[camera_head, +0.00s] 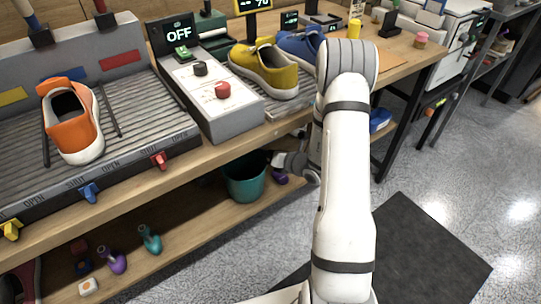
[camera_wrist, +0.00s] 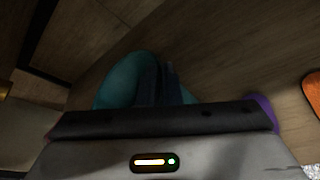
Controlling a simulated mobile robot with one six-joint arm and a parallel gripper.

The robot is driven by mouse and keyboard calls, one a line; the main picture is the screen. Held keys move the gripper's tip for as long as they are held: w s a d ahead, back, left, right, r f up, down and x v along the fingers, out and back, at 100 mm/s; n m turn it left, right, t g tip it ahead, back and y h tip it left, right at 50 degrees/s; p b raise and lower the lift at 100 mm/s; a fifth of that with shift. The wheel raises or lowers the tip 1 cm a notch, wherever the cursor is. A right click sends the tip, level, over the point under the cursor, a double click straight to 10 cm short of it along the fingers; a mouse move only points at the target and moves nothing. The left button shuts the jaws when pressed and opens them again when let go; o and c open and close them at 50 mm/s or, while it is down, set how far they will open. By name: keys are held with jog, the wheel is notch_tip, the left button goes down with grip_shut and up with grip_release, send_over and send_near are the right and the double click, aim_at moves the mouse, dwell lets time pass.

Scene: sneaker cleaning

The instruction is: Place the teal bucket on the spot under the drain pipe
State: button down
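The teal bucket (camera_head: 246,182) stands upright on the lower wooden shelf, under the workbench, in the head view. Its rim is partly in the shade of the bench top. In the wrist view the bucket (camera_wrist: 122,82) lies straight ahead, its lower part hidden behind my gripper's body. My gripper (camera_wrist: 166,78) reaches in at the bucket's right side; its dark fingers overlap the bucket in the wrist view. I cannot tell whether they touch or grip its wall. I cannot make out the drain pipe or the spot.
A purple object (camera_head: 280,177) is close to the bucket's right. The bench top's front edge (camera_head: 190,168) overhangs the bucket. A dark mat (camera_head: 430,250) lies on the otherwise open floor at right.

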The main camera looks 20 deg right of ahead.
jog(key=shift+f, duration=0.4)
jog(key=shift+f, duration=0.15)
jog(key=c, duration=1.6)
grip_release()
jog(key=v, duration=0.4)
jog(key=p+v, duration=0.1)
jog(key=v, duration=0.3)
jog(key=p+v, duration=0.1)
jog(key=v, duration=0.3)
jog(key=shift+r, duration=0.3)
jog(key=shift+s, duration=0.1)
